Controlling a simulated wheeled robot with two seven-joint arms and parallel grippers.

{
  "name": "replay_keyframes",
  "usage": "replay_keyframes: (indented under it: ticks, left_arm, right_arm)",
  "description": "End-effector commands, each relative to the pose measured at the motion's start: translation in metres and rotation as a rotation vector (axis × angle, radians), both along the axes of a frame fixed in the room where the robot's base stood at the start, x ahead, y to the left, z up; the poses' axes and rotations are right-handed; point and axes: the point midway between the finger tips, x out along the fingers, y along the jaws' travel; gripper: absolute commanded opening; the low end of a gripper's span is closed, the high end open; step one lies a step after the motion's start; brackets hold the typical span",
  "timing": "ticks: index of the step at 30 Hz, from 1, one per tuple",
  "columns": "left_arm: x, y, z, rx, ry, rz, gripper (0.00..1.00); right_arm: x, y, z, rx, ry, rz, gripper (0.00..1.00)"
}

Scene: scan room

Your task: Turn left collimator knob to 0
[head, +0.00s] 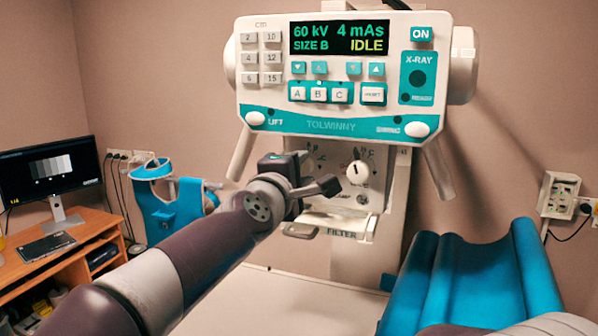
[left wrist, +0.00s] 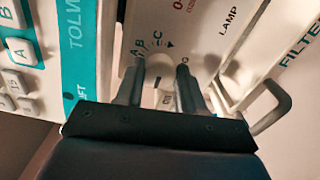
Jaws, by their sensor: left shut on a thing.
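The left collimator knob sits on the pale panel below the console, mostly hidden behind my left gripper (head: 308,172) in the head view. In the left wrist view its pale dial (left wrist: 157,72) shows between the two fingers of my left gripper (left wrist: 161,66), with letters A, B, C and other marks around it. The gripper is shut on this knob. The knob's exact pointer setting cannot be read. The right collimator knob (head: 358,172) is white with a dark mark, to the right of my gripper and apart from it. My right gripper is not in view.
The console (head: 345,75) overhangs the knobs, its display reading 60 kV, 4 mAs, SIZE B, IDLE. The filter slot (head: 342,233) lies just below. A metal handle (left wrist: 270,108) is close to the right finger. A blue cradle (head: 480,275) stands at right, a desk monitor (head: 50,172) at left.

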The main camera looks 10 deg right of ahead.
Motion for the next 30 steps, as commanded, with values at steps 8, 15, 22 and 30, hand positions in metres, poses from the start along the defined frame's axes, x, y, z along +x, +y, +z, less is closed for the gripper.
replay_keyframes:
  ticks: [8,15,22,30]
  left_arm:
    - [0.0,0.001,0.001,-0.017,0.009,0.001,0.08]
    - [0.0,0.0,0.001,-0.015,0.008,0.001,0.08]
    - [0.0,0.0,0.0,-0.015,0.009,0.001,0.64]
    - [-0.01,0.007,-0.001,-0.015,0.008,0.0,0.64]
  right_arm:
    - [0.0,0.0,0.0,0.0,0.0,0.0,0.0]
    - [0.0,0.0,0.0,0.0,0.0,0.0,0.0]
    - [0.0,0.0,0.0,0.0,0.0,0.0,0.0]
    - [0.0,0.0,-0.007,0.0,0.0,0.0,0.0]
